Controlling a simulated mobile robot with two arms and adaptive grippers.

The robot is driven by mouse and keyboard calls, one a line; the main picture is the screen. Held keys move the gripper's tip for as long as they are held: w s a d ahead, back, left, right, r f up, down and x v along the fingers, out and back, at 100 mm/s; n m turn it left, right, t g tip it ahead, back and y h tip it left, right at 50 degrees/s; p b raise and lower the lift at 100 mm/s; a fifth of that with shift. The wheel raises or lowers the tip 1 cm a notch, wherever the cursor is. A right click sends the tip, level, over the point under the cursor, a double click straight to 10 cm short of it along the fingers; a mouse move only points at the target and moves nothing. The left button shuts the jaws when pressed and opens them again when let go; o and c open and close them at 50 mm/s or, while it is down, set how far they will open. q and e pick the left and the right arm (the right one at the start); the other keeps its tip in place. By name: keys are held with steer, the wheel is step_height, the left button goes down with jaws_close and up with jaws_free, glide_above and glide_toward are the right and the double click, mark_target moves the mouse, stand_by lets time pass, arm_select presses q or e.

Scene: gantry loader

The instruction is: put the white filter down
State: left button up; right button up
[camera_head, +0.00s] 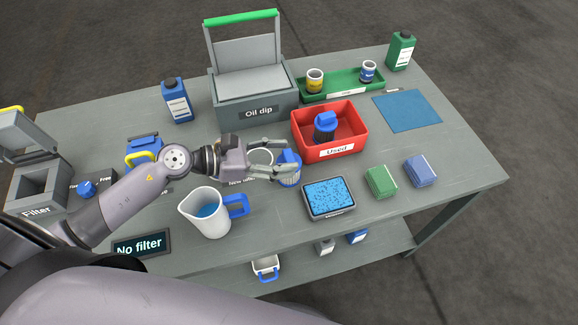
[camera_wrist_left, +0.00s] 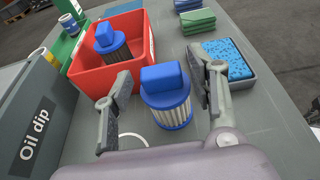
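The white filter (camera_head: 289,168), with a blue cap and a pleated white body, is upright near the middle of the table, in front of the red bin. It also shows in the left wrist view (camera_wrist_left: 167,98). My left gripper (camera_head: 284,160) is around it, with one finger on each side. In the left wrist view the fingers (camera_wrist_left: 160,88) are spread, with gaps between them and the filter. The filter appears to stand on the table; its base is partly hidden. My right gripper is not in view.
The red "Used" bin (camera_head: 351,146) holds a darker blue-capped filter (camera_head: 325,127). A blue-filled tray (camera_head: 329,212), green sponge (camera_head: 382,181) and blue sponge (camera_head: 421,171) lie to the right. A white jug (camera_head: 205,215) stands front left. The grey "Oil dip" box (camera_head: 235,110) is behind.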

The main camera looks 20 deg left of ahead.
arm_select(q)
jaws_close()
stand_by(0.4)
